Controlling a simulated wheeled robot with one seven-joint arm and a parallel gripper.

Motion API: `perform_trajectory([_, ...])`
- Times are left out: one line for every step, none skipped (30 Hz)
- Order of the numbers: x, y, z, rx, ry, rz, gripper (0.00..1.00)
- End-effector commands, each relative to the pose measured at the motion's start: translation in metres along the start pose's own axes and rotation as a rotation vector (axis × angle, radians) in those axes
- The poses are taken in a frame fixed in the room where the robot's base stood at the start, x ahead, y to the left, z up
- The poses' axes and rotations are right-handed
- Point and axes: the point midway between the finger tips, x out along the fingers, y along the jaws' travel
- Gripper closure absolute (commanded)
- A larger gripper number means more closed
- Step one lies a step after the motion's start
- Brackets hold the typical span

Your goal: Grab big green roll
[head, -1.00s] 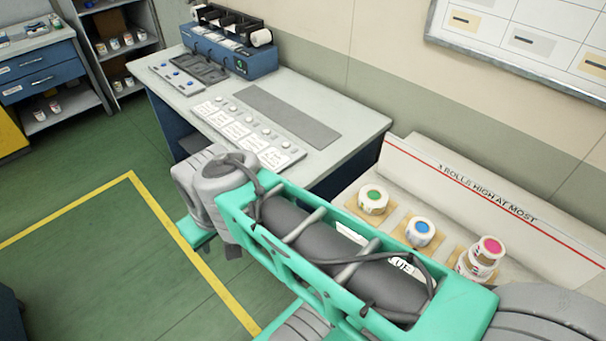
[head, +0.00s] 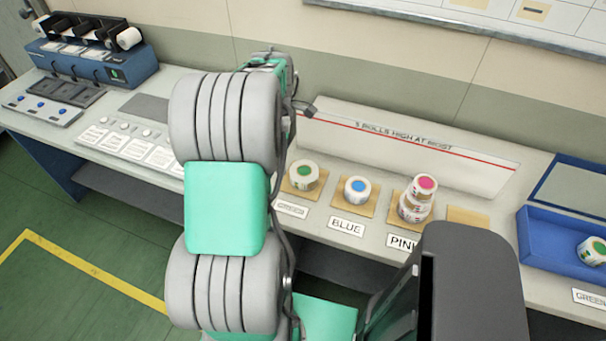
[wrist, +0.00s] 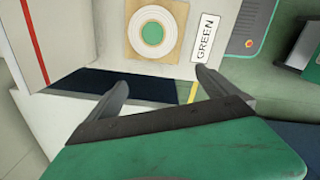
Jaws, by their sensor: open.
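A white roll with a green core (head: 304,175) sits flat on the leftmost tan square on the bench in the head view. In the wrist view a green-core roll (wrist: 153,33) lies on a tan square beside a label reading GREEN. My gripper (wrist: 161,77) is open and empty, its two fingers apart and pointing toward that roll without touching it. In the head view my arm hides most of the gripper. Another green-marked roll (head: 592,250) lies in the blue tray (head: 540,240) at the right edge, partly cut off.
A blue-core roll (head: 356,190) and a stack of pink-core rolls (head: 415,205) sit to the right of the green one. An empty tan square (head: 467,217) follows. A low back panel (head: 400,150) with a red height line stands behind. A blue machine (head: 95,65) is at far left.

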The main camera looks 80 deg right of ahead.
Motion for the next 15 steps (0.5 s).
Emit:
perform_trajectory([0.009,0.003,0.03,0.0,0.001,-0.013,0.0])
perform_trajectory([0.013,0.005,0.042,-0.008,0.001,-0.017,0.0])
perform_trajectory([0.017,0.005,0.054,-0.016,0.002,-0.021,0.0])
perform_trajectory([0.02,0.005,0.059,-0.021,0.002,-0.024,0.0])
perform_trajectory([0.023,0.005,0.063,-0.025,0.003,-0.027,0.0])
perform_trajectory([0.027,0.005,0.065,-0.028,0.003,-0.027,0.0])
perform_trajectory([0.031,0.005,0.065,-0.029,0.003,-0.026,0.0])
perform_trajectory([0.035,0.005,0.065,-0.029,0.003,-0.026,0.0])
perform_trajectory([0.041,0.004,0.064,-0.029,0.003,-0.027,0.0])
perform_trajectory([0.045,0.004,0.064,-0.028,0.003,-0.027,0.0])
perform_trajectory([0.048,0.003,0.064,-0.028,0.003,-0.027,0.0])
perform_trajectory([0.053,0.002,0.064,-0.028,0.003,-0.027,0.0])
perform_trajectory([0.058,0.001,0.064,-0.027,0.003,-0.027,0.0])
perform_trajectory([0.063,0.0,0.064,-0.027,0.003,-0.028,0.0])
perform_trajectory([0.071,-0.001,0.063,-0.027,0.003,-0.028,0.0])
